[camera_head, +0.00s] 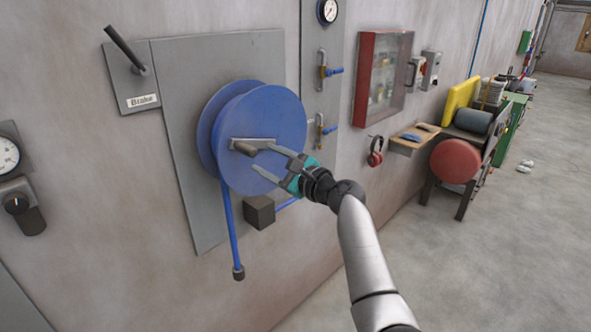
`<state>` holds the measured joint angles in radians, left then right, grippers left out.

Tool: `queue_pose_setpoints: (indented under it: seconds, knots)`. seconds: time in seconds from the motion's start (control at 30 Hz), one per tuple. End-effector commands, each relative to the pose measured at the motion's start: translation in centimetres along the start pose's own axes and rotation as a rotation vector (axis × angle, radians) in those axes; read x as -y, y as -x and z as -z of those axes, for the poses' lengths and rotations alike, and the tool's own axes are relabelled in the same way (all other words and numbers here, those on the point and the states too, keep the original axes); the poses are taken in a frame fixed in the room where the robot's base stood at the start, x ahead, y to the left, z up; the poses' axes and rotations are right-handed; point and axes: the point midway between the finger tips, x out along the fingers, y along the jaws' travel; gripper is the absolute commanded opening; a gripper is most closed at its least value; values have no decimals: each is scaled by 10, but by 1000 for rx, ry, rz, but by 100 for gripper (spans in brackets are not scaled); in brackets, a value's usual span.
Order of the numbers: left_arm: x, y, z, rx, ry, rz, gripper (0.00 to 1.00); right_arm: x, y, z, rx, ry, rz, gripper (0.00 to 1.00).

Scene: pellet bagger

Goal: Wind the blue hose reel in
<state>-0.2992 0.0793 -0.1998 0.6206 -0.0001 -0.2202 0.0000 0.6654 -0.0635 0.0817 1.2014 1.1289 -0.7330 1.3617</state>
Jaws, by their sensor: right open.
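The blue hose reel (284,115) is mounted on a grey wall panel (208,215). A metal crank bar (262,141) with a dark knob handle (245,148) crosses the reel's face. The blue hose (231,222) hangs down from the reel's left side and ends in a dark nozzle (239,272). My right gripper (267,160) is open and empty in front of the reel's face, to the right of the knob. Its fingers point left; contact with the reel cannot be told. My left gripper is not in view.
A dark box (259,212) sits under the reel. A lever plate (136,78) is at upper left.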

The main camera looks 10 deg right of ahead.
Motion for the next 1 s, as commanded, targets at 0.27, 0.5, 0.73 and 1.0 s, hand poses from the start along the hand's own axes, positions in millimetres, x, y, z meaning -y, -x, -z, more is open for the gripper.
queue_pose_setpoints:
  seconds: [0.27, 0.5, 0.73, 1.0]
  knots:
    - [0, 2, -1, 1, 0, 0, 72, 0, 39, 1, -2, 3, 1, 62]
    - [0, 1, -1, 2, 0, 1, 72, 0, 70, 0, -1, 2, 3, 62]
    - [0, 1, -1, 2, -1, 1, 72, 0, 83, 0, 1, 0, 1, 62]
    - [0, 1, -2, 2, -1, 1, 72, 0, 84, -1, 1, 0, 1, 62]
